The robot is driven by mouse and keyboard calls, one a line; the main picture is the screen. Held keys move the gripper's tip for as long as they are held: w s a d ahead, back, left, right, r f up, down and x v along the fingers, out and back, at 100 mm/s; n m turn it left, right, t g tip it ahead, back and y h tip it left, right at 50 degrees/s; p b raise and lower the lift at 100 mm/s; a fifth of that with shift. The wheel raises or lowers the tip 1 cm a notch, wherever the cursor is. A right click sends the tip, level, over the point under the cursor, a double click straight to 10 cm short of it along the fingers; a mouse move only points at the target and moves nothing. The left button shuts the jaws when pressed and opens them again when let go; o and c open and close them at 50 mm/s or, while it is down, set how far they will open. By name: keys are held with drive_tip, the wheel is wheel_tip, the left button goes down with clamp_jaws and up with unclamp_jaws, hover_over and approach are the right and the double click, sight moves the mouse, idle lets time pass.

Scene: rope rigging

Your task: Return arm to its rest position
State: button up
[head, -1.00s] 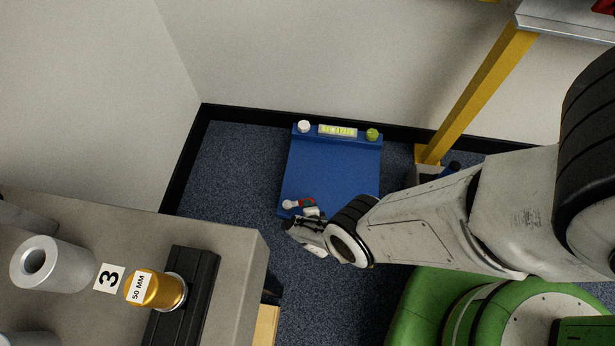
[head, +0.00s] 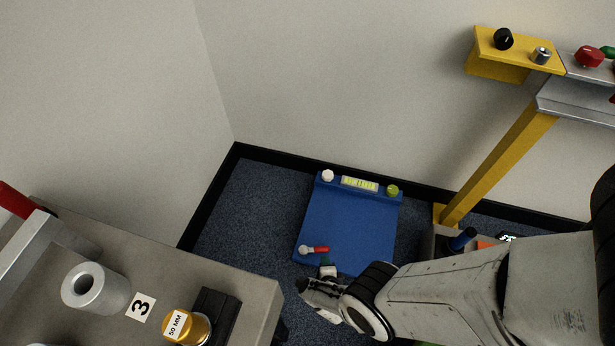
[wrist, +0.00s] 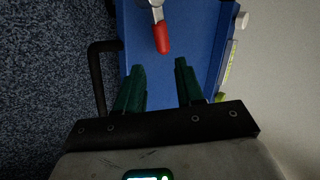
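My arm reaches in from the right in the head view, bent down toward the floor. My gripper (head: 327,269) is at the near edge of a blue platform scale (head: 350,230). In the wrist view my gripper (wrist: 160,67) shows two dark green fingers standing apart with nothing between them. A small metal lever with a red tip (wrist: 162,38) lies on the blue platform just beyond the fingertips. The same red-tipped lever (head: 318,249) shows near the platform's front edge in the head view. The fingers look clear of it.
A grey bench (head: 240,286) at lower left holds a metal cylinder (head: 95,288) and a gold 50 MM piece (head: 186,327). A yellow post (head: 500,160) with a yellow shelf (head: 518,50) stands at right. Walls close off the corner behind the scale.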

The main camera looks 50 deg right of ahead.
drive_tip(key=shift+w, duration=0.1)
drive_tip(key=w+a+r+n+t+y, duration=0.3)
drive_tip(key=w+a+r+n+y, duration=0.3)
drive_tip(key=w+r+n+y, duration=0.75)
drive_tip(key=s+d+r+n+g+h, duration=0.2)
drive_tip(key=s+r+n+g+h, duration=0.55)
drive_tip(key=s+r+n, duration=1)
wheel_tip(320, 180, up, 19)
drive_tip(key=s+m+p, duration=0.2)
drive_tip(key=m+p, duration=0.1)
drive_tip(key=p, duration=1.2)
drive_tip(key=shift+s+r+y, duration=0.15)
drive_tip(key=shift+s+y, duration=0.2)
drive_tip(key=shift+y, duration=0.05)
